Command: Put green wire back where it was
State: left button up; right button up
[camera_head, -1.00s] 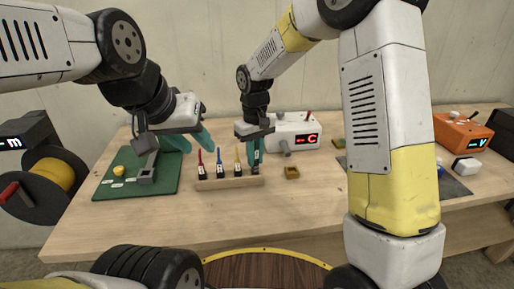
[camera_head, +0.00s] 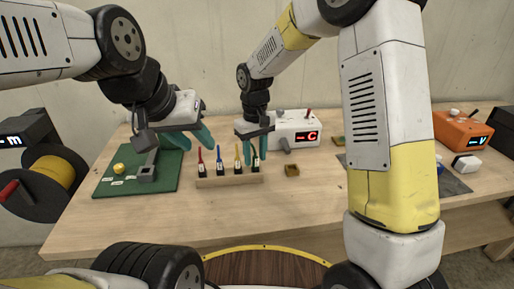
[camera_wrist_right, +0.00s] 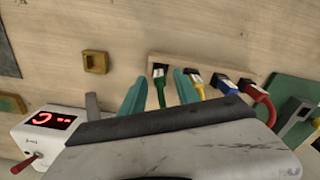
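The green wire (camera_wrist_right: 160,92) stands in the wooden rack (camera_wrist_right: 222,68) with its black plug at the rack's end slot, beside the yellow wire (camera_wrist_right: 197,89). In the head view the green wire (camera_head: 255,156) is at the right end of the rack (camera_head: 230,181), partly hidden by my right gripper. My right gripper (camera_wrist_right: 160,93) is open, one teal finger on each side of the green wire, apparently not clamping it. In the head view my right gripper (camera_head: 257,148) is just above the rack. My left gripper (camera_head: 190,142) is open and empty above the green mat's right side.
Blue (camera_head: 219,160) and red (camera_head: 201,160) wires stand in the same rack. A small wooden block (camera_head: 292,170) lies right of it. The white device (camera_head: 295,130) with a red display stands behind. The green mat (camera_head: 115,185) is left; the table front is clear.

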notch_tip(320, 180, up, 12)
jog(key=s+d+r+m+t+y, duration=0.25)
jog(key=s+d+r, duration=0.45)
jog(key=s+d, duration=0.4)
jog(key=s+d+f+m+t, duration=0.1)
jog(key=s+d+m+t, duration=0.2)
jog(key=s+d, duration=0.3)
jog(key=shift+s+d+m+t, duration=0.3)
jog(key=shift+s+m+t, duration=0.05)
jog(key=shift+s, duration=1.25)
jog(key=shift+f, duration=0.1)
